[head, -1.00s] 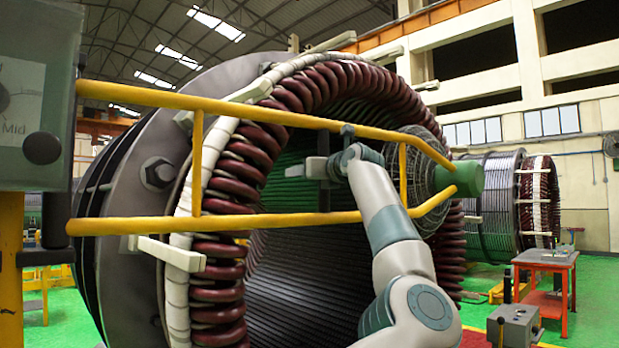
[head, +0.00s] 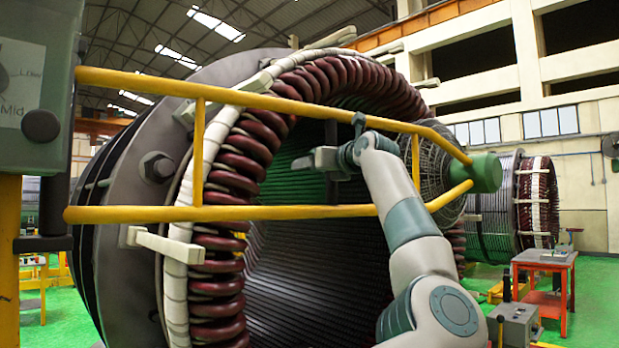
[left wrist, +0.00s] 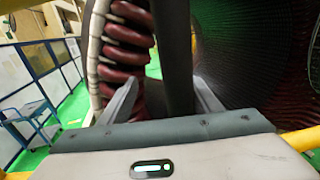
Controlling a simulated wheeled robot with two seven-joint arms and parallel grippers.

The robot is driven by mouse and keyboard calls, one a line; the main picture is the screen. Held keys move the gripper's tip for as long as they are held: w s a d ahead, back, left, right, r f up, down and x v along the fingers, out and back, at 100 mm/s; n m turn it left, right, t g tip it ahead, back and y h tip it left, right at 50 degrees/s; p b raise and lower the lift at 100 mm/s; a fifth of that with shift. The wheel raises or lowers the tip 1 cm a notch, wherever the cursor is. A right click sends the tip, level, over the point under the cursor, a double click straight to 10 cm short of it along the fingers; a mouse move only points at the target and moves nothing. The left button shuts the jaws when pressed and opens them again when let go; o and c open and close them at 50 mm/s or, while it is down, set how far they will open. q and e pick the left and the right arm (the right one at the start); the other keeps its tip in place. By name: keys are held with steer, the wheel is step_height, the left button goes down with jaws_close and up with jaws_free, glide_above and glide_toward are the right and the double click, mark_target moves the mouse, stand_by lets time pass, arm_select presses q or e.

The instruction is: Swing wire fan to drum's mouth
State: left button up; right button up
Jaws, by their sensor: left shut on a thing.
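The wire fan (head: 432,172), a grey mesh cone with a green hub (head: 486,173), sits at the right end of two yellow rails in the head view. It overlaps the right part of the drum's mouth in the picture; the gap cannot be judged. The drum (head: 300,270) is a big hollow cylinder ringed by dark red coils (head: 220,190). My left gripper (head: 325,160) is shut on the dark upright bar (head: 331,190) between the rails. In the left wrist view the bar (left wrist: 173,45) stands between its fingers (left wrist: 165,92). My right gripper is not seen.
The upper yellow rail (head: 270,102) and lower yellow rail (head: 240,213) run across the drum's mouth from a grey-green box (head: 40,90) on a post at left. A red table (head: 543,262) and a grey control box (head: 515,325) stand at right.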

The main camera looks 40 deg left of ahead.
arm_select(q)
steer(key=r+b+v, duration=0.1)
steer(key=b+v, duration=0.3)
steer(key=v, duration=1.1)
steer(key=shift+s, duration=0.35)
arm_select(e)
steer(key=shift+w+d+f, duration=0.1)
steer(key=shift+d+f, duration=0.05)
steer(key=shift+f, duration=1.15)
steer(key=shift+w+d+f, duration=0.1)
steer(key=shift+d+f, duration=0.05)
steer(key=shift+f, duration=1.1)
